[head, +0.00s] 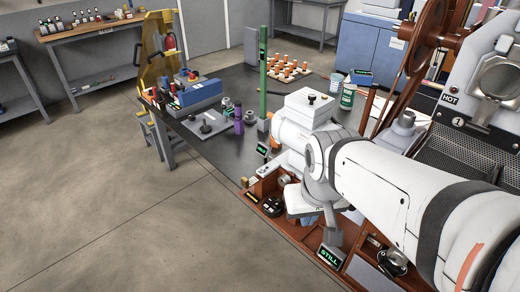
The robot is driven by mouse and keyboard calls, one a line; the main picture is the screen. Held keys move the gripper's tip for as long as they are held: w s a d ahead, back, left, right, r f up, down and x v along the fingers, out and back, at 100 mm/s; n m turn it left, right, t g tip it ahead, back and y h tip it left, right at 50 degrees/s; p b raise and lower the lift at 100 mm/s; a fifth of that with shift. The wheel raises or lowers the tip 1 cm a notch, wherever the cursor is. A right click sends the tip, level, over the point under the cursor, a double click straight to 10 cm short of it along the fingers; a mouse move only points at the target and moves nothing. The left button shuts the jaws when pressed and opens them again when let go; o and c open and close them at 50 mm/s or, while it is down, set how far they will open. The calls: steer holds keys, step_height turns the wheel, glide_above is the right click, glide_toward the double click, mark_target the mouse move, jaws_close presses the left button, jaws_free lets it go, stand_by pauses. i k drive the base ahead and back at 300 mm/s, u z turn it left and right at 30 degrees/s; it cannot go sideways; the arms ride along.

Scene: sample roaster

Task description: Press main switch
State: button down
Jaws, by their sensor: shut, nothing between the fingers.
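No main switch can be made out in the head view. The roaster (487,140) stands at the right, with a HOT label, a round marker 1, a grey perforated panel and a brown wheel (425,35) beside it. My white arm reaches in from the lower right over the brown wooden bench part and covers much of it. A STILL sign (330,257) stands in front of the wooden compartments, just below my arm.
A dark table (255,90) holds a green post (263,75), a purple bottle (238,120), a blue device (200,92) and a tray of orange-topped pieces (288,70). Shelved benches stand at the back left. The floor (120,190) at left is clear.

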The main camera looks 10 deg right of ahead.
mark_target(274, 204)
steer(key=z, duration=1)
steer(key=k, duration=1.25)
steer(key=u, duration=0.85)
steer(key=i, duration=1.65)
steer(key=u, duration=0.1)
